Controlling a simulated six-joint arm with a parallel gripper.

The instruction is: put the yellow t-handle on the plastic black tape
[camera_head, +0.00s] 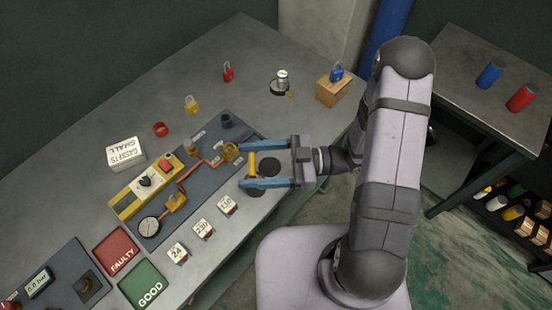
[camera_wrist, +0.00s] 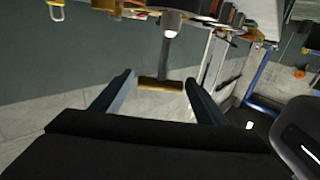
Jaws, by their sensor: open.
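The yellow t-handle (camera_head: 252,164) stands between the fingers of my gripper (camera_head: 241,165) in the head view. In the wrist view its yellow bar (camera_wrist: 160,84) lies across the space between my open fingers (camera_wrist: 158,82), with a grey stem running up from it. Gaps show at both ends of the bar. Flat black discs (camera_head: 270,167) lie beside and partly under my gripper. I cannot tell which of these is the plastic black tape.
A dark panel (camera_head: 215,177) with a gauge (camera_head: 149,228) and orange fittings is left of my gripper. Small number blocks (camera_head: 203,229) stand in front. A red ring (camera_head: 160,129), padlocks and a wooden box (camera_head: 333,91) are farther back. Bare table lies between them.

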